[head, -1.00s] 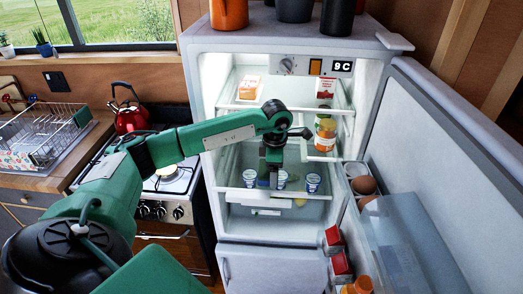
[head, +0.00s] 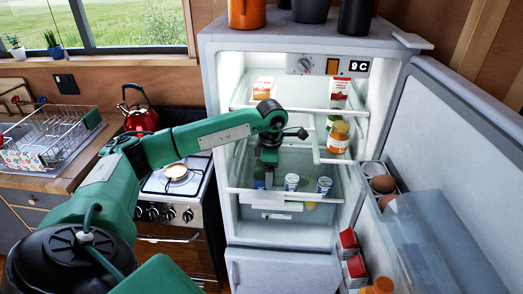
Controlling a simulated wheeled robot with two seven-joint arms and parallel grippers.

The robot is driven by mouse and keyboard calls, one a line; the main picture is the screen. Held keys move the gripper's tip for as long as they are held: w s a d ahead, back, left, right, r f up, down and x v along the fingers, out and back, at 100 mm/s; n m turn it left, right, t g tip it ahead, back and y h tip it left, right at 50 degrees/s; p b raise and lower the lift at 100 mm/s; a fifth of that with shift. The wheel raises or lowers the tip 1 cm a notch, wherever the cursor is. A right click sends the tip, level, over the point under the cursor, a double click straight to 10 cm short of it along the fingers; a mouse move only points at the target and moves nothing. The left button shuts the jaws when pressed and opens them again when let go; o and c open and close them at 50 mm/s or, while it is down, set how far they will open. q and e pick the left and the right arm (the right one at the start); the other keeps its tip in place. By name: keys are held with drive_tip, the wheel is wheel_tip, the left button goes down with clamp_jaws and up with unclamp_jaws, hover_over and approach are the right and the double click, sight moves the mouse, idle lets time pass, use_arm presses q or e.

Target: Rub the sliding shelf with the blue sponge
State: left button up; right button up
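The fridge is open, and a clear shelf with a white front edge (head: 285,194) spans its lower part, which I take as the sliding shelf. My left arm reaches into the fridge, and its gripper (head: 268,181) points down just above this shelf, beside the left yogurt cup. Its fingertips are small and dark, so I cannot tell whether they are open or shut. I cannot make out the blue sponge; anything in the fingers is too small to tell. My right gripper is out of view.
Yogurt cups (head: 291,183) stand on the same shelf. A jar (head: 338,137) and cartons (head: 338,93) sit higher. The open fridge door (head: 455,150) with eggs (head: 383,184) bounds the right side. The stove (head: 175,190) is left of the fridge.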

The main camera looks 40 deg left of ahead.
use_arm(q)
drive_tip(key=shift+s+a+r+p, duration=0.25)
drive_tip(key=shift+a+r, duration=0.1)
drive_tip(key=shift+r, duration=0.25)
drive_tip(key=shift+s+a+r+p, duration=0.1)
drive_tip(key=shift+a+r+p, duration=0.1)
drive_tip(key=shift+a+r, duration=0.3)
drive_tip(key=r, duration=0.1)
drive_tip(key=d+r+p, duration=0.1)
drive_tip(key=shift+w+r, duration=0.2)
drive_tip(key=shift+r, duration=0.1)
drive_tip(key=shift+s+a+r+p, duration=0.1)
drive_tip(key=shift+r+p, duration=0.15)
drive_tip(key=shift+r, duration=0.3)
drive_tip(key=shift+s+a+r+p, duration=0.1)
drive_tip(key=shift+r+p, duration=0.15)
drive_tip(key=shift+r, duration=0.3)
drive_tip(key=shift+w+d+r, duration=0.15)
drive_tip(key=shift+d+r, duration=0.1)
drive_tip(key=shift+r, duration=0.3)
